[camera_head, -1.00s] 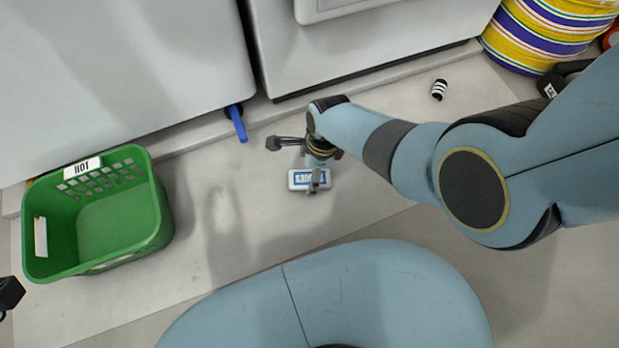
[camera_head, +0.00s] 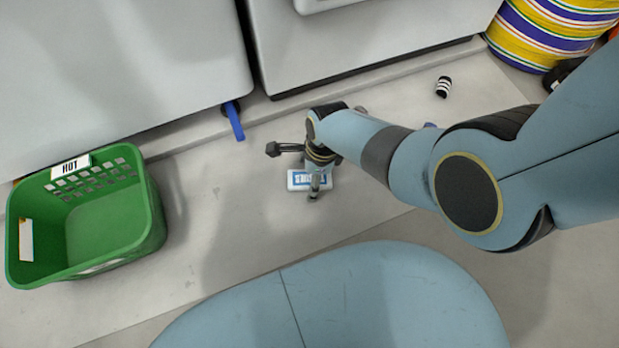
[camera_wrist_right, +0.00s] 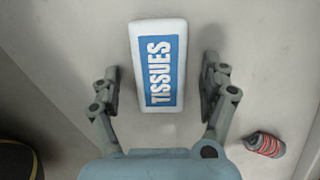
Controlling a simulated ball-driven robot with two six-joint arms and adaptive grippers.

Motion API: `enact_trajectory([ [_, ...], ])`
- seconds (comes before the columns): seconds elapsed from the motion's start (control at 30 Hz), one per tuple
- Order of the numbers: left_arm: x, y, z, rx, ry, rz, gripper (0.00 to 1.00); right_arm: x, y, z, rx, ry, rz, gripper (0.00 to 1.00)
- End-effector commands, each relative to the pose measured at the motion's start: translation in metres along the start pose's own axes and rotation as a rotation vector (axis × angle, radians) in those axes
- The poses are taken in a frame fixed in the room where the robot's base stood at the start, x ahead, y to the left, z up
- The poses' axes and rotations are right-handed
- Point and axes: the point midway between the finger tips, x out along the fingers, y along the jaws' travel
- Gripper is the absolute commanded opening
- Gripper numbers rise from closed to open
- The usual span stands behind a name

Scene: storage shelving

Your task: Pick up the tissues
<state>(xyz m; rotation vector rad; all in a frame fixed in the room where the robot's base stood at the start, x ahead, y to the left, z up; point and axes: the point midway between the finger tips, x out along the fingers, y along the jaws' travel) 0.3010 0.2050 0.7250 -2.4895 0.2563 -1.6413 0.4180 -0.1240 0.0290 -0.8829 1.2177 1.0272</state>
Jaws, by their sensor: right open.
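The tissues (camera_head: 296,181) are a white pack with a blue label, lying flat on the light grey surface. In the right wrist view the tissues (camera_wrist_right: 159,64) show the word TISSUES and lie between and beyond my open fingers, with a gap on each side. My right gripper (camera_head: 314,182) is above the pack in the head view and hides part of it. It also shows in the right wrist view (camera_wrist_right: 160,98), open and empty. My left gripper is not in view.
A green basket (camera_head: 154,232) labelled HOT stands at the left. A blue strip (camera_head: 235,122) sticks out by the grey cabinets (camera_head: 120,70). A black-and-white striped item (camera_head: 443,87) and a striped drum (camera_head: 545,35) are at upper right. The surface between basket and tissues is clear.

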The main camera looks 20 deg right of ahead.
Motion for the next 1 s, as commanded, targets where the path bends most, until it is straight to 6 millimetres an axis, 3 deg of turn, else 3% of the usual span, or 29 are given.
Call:
enact_trajectory([
  [0.23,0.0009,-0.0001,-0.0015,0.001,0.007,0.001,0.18,-0.0002,-0.0004,0.0004,0.000,0.000,-0.001,0.79],
  [0.6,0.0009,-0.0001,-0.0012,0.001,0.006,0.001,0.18,-0.0001,-0.0001,0.0003,0.000,0.000,-0.001,0.31],
  [1.0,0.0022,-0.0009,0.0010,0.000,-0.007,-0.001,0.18,-0.0026,-0.0004,0.0007,0.000,0.000,-0.001,0.31],
])
